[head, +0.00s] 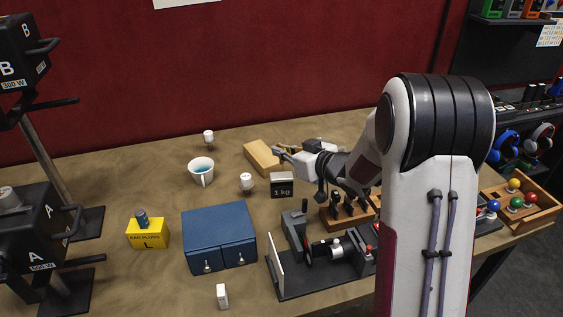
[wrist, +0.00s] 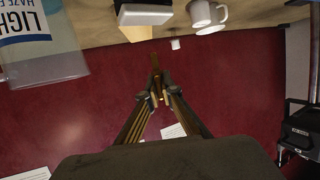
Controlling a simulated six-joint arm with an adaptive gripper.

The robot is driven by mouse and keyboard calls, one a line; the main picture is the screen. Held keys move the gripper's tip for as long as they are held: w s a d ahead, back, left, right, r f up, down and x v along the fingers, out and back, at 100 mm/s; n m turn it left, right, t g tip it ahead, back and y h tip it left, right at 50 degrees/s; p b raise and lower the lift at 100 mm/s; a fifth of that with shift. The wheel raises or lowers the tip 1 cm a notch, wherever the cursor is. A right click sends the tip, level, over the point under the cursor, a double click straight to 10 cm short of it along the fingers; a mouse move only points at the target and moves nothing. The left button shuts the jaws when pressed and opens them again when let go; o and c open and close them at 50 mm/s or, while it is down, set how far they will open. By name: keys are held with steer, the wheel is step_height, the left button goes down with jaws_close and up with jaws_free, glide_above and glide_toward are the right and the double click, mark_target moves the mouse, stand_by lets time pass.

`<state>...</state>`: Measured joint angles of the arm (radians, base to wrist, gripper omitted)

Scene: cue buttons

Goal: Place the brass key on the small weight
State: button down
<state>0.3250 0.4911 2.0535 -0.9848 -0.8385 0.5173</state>
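My gripper (wrist: 155,98) is closed around a thin brass-coloured piece, the brass key (wrist: 155,68), which sticks out past the fingertips in the wrist view. In the head view my gripper (head: 279,151) is above the back of the table, at the tan block. The key is too small there to make out clearly. The small weight (head: 281,189), a dark block with a pale top marked 1 kg, stands in front of the tan block, below my gripper in the picture. It also seems to show at the top of the wrist view (wrist: 145,15).
A tan block (head: 262,158) lies behind the weight. A white mug (head: 201,171) and a small white item (head: 246,184) stand left of it. A blue cabinet (head: 219,236), a yellow earplug box (head: 148,234) and a black fixture (head: 312,280) are nearer. A LIGHT HAZE container (wrist: 40,45) is close in the wrist view.

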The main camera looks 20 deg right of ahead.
mark_target(282, 162)
steer(key=shift+f, duration=0.1)
steer(key=shift+f, duration=1.8)
steer(key=shift+f, duration=0.1)
steer(key=c, duration=2.3)
jaws_free()
steer(key=v, duration=1.2)
